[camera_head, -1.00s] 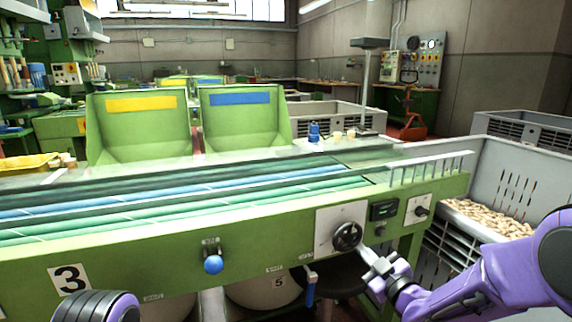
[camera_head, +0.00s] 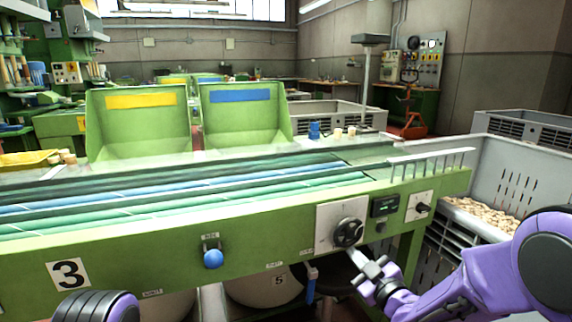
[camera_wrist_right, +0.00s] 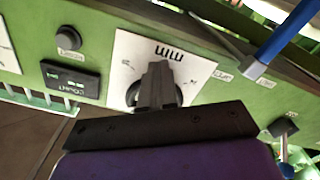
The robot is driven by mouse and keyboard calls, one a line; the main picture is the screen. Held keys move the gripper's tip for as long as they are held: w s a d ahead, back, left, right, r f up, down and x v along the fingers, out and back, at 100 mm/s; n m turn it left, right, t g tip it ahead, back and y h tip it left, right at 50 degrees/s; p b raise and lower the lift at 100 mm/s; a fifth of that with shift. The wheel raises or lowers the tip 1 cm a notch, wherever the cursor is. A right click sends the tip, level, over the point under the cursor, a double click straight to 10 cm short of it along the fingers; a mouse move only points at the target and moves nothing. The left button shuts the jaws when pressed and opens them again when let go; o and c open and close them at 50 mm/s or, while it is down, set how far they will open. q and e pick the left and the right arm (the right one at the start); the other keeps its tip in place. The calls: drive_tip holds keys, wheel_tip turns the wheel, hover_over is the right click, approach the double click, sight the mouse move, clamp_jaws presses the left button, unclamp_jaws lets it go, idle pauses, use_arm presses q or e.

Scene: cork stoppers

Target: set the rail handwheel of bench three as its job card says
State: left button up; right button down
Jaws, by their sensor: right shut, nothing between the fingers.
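The black rail handwheel (camera_head: 348,232) sits on a white plate (camera_head: 326,215) on the front of the green bench marked 3 (camera_head: 69,274). My right gripper (camera_head: 356,256) is shut and empty, with its tips at the lower edge of the wheel. In the right wrist view the shut fingers (camera_wrist_right: 155,78) stand in front of the wheel (camera_wrist_right: 180,95) and hide its middle. The plate there (camera_wrist_right: 128,48) carries "mm" and scale marks, too small to read. Whether the fingers touch the wheel I cannot tell. No job card is readable. My left gripper is out of view.
A dark counter display (camera_head: 384,207) and a black knob (camera_head: 423,208) are right of the wheel. A blue ball handle (camera_head: 213,258) is left on the bench front. A grey crate with corks (camera_head: 485,215) stands at the right.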

drive_tip(key=shift+a, duration=0.35)
drive_tip(key=shift+s, duration=0.1)
idle(0.3)
drive_tip(key=b+v, duration=0.1)
drive_tip(key=v, duration=0.5)
drive_tip(key=shift+f, duration=0.4)
